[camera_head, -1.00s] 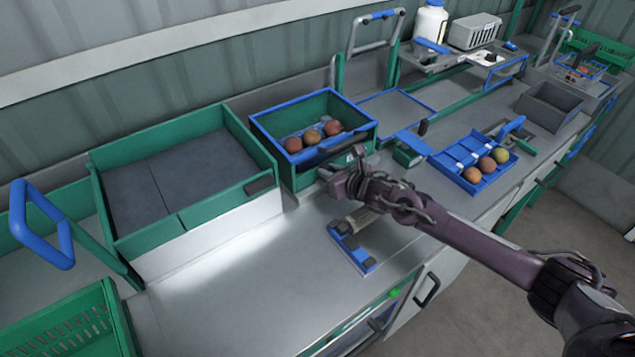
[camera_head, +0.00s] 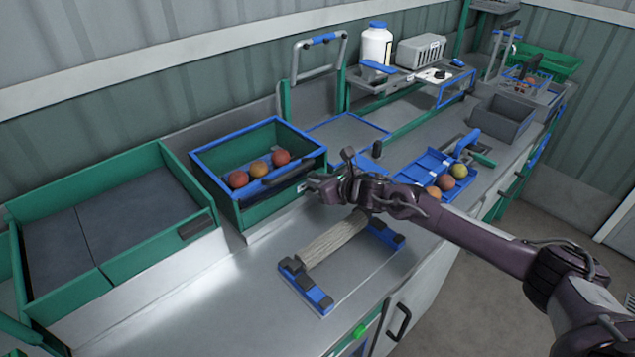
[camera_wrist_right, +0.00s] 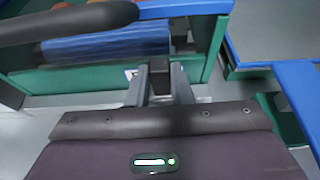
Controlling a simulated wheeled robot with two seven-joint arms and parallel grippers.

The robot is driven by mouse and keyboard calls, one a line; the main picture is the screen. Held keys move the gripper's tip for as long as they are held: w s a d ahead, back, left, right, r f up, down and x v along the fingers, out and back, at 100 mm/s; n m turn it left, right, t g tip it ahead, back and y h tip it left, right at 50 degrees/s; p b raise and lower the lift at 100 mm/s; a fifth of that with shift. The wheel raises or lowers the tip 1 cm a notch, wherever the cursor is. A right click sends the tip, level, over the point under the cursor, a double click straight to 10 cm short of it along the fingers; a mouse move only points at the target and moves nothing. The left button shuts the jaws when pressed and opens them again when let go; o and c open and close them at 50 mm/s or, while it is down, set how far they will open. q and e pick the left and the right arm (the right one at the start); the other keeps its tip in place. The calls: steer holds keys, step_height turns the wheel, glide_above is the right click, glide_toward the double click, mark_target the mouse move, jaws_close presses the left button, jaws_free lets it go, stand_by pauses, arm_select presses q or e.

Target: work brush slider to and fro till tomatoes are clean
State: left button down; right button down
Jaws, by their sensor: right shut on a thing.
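A green box with a blue rim (camera_head: 205,172) stands on the bench and holds three reddish tomatoes (camera_head: 260,169) in a row. The brush slider, with a dark bar (camera_head: 290,172), lies across the box's front side, close in front of the tomatoes. In the right wrist view the bar (camera_wrist_right: 75,20) runs above a blue ribbed roller (camera_wrist_right: 105,45). My right gripper (camera_head: 314,188) is at the box's front right corner. In the wrist view its fingers (camera_wrist_right: 165,84) are shut on a small dark block, apparently the slider's grip. My left gripper is out of view.
A roller with blue end mounts (camera_head: 332,240) lies on the bench in front of the box. A blue tray with tomatoes (camera_head: 408,176) sits to the right, behind my right arm. A green tray (camera_head: 140,265) stands left. The front left bench top is clear.

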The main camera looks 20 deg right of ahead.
steer(key=c, duration=1.4)
jaws_free()
steer(key=shift+o, duration=0.6)
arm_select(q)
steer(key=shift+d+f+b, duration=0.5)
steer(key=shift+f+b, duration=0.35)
arm_select(e)
steer(key=v, duration=0.8)
steer(key=shift+f, duration=0.1)
